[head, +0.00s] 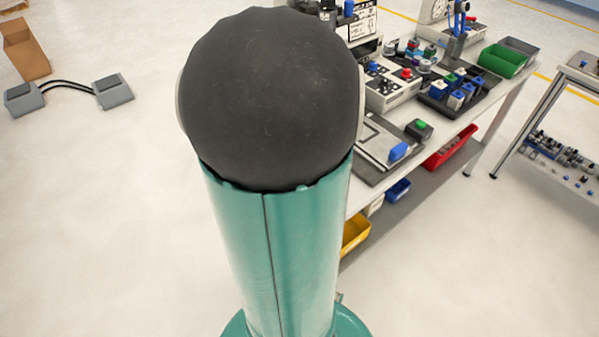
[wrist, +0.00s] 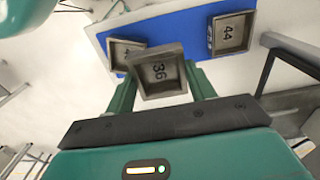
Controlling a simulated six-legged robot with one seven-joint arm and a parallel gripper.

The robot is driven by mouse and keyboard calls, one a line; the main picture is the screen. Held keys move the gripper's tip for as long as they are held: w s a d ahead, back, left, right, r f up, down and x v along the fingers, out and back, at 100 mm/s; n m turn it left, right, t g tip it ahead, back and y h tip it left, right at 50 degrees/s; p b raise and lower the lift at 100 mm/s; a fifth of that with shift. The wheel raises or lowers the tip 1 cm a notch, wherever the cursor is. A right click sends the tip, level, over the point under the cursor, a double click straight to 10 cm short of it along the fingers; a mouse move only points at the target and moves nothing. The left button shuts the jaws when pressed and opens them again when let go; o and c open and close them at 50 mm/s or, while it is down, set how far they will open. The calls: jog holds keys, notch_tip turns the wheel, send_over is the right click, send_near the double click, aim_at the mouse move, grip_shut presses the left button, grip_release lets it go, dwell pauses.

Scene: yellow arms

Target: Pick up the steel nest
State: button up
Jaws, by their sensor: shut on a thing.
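A square grey steel nest (wrist: 158,72) marked 36 sits between the two green fingers of my gripper (wrist: 162,92) in the wrist view. The gripper is shut on it, and the nest hides the fingertips. A second nest (wrist: 121,54), its number partly hidden behind the held one, lies to the left. A third nest (wrist: 231,33), marked 44, is at the right. Both are over a blue surface (wrist: 180,30). Whether the held nest is clear of that surface, I cannot tell. The head view shows neither the nests nor my gripper; my own arm fills its middle.
In the head view, a workbench (head: 447,128) at the right bears several blocks and devices. A green bin (head: 502,60) stands at its back, and a red bin (head: 450,148) is below its top. A cardboard box (head: 25,50) and grey pedals (head: 113,92) are on the floor left.

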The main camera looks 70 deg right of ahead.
jog(key=s+a+r, duration=0.2)
jog(key=s+r, duration=0.4)
jog(key=s, duration=0.4)
jog(key=shift+s+a+r, duration=0.15)
jog(key=shift+s+r, duration=0.05)
jog(key=shift+s, duration=0.2)
